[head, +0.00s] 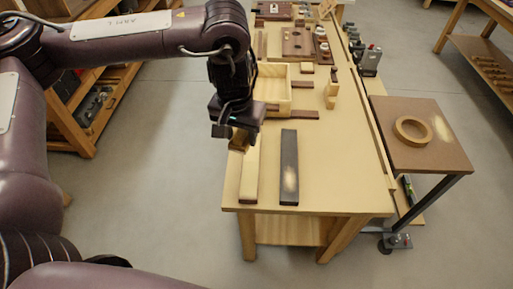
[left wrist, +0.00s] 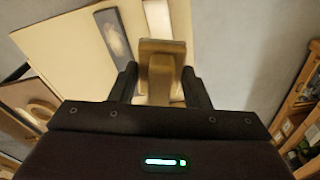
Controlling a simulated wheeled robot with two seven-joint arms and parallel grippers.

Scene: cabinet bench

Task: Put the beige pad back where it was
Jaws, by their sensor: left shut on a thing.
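My left gripper (head: 236,125) is above the near left part of the bench, shut on a tan piece that I take for the beige pad (head: 239,139). In the left wrist view the pad (left wrist: 161,72) sits between both fingers (left wrist: 160,88), with a wider flat end beyond them. In the head view the gripper hides most of it, and I cannot tell whether it touches anything below. A pale strip (head: 250,177) and a dark board (head: 289,165) with a light smudge lie on the bench just in front. My right gripper is not in view.
The bench (head: 340,175) is clear right of the dark board. An open wooden box (head: 273,88), dark strips (head: 305,115) and an upright wooden piece (head: 332,90) stand farther back.

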